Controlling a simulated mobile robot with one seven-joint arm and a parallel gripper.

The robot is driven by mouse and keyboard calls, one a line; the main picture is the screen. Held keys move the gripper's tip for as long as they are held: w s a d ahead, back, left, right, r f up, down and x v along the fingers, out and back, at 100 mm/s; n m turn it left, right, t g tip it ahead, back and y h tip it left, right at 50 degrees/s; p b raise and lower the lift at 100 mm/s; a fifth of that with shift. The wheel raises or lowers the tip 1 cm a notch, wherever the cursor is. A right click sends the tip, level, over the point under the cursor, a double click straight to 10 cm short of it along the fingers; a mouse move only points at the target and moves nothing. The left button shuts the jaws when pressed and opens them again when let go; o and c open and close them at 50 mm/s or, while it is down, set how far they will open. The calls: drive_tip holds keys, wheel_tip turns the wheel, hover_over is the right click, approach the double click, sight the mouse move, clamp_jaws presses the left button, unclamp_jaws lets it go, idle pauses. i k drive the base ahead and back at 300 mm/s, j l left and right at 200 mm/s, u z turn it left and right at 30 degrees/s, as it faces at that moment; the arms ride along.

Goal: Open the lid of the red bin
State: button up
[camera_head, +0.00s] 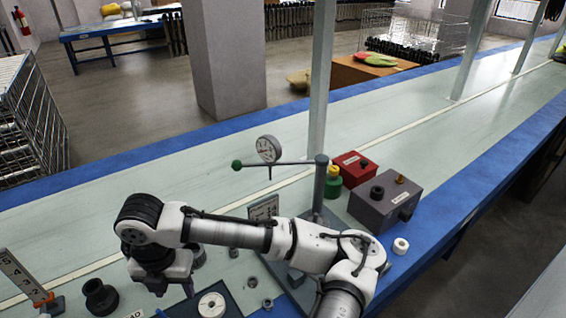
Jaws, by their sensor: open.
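The red bin (348,172) is a small red box on the workbench, behind and left of the grey box. A white label and a small dark knob show on its top, and the lid looks closed. My gripper (158,287) is open at the lower left, pointing down over the bench. It is well to the left of and nearer than the red bin, not touching it. My arm reaches across the front of the bench. The bin's lower left side is partly hidden by the green and yellow bottle.
A green and yellow bottle (333,184) stands beside the bin. A grey box (372,207) with knobs stands at front right. A press stand with a green-ended lever (285,162) and a thin post (318,100) are near. A white ring (401,246) lies at right.

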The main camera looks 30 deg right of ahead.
sight(357, 165)
drive_tip(key=z, duration=1.35)
drive_tip(key=i+l+z, duration=0.4)
drive_tip(key=i+z, duration=0.35)
drive_tip(key=i, duration=0.15)
